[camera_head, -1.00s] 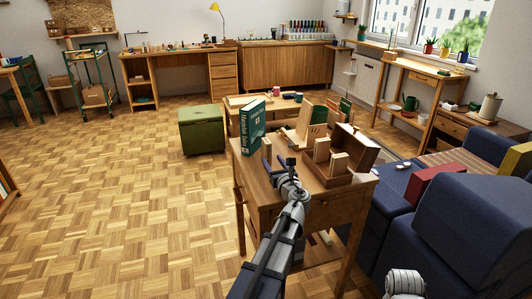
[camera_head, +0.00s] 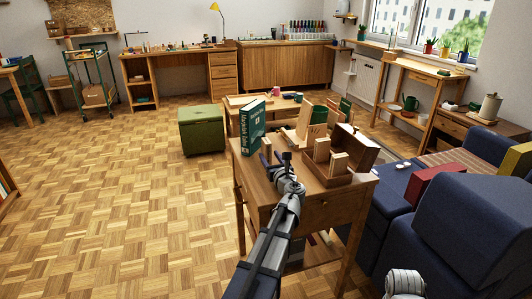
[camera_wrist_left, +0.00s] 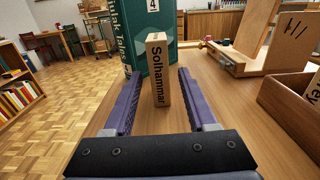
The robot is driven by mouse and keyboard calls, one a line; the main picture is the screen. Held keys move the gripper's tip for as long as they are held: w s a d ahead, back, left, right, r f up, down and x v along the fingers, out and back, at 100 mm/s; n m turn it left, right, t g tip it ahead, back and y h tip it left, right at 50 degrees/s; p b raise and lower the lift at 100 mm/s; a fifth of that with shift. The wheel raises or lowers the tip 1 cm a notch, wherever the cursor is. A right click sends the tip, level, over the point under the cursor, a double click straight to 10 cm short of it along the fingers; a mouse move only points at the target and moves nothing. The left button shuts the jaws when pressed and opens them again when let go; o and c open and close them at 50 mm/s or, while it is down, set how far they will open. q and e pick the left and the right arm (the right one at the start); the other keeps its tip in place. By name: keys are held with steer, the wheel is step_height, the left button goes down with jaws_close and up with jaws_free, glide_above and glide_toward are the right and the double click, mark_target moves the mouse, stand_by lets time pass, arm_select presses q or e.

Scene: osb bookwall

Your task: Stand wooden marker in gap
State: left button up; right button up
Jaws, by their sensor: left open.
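The wooden marker, a small upright block with "Solhammar" on its face, stands on the wooden table in the left wrist view (camera_wrist_left: 158,75). It also shows in the head view (camera_head: 266,150), beside the green book (camera_head: 252,128). The green book stands upright just behind it in the left wrist view (camera_wrist_left: 150,35). My left gripper (camera_head: 277,161) is open. In the left wrist view its two purple fingers (camera_wrist_left: 158,88) point at the marker, one on each side, with space visible to both. I cannot tell which space is the gap. My right gripper is out of view.
An open wooden box (camera_head: 365,149) with wooden blocks sits on the table's right side. A slanted wooden stand (camera_head: 303,124) with books is behind it. Bare tabletop (camera_wrist_left: 225,110) lies right of my fingers. A blue sofa (camera_head: 450,225) is close on the right.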

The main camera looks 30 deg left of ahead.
arm_select(q)
steer(key=shift+x, duration=1.25)
jaws_close()
steer(key=shift+r+p, duration=0.25)
steer(key=shift+p, duration=0.05)
stand_by(0.4)
steer(key=shift+d, duration=0.1)
steer(key=shift+v, duration=4.2)
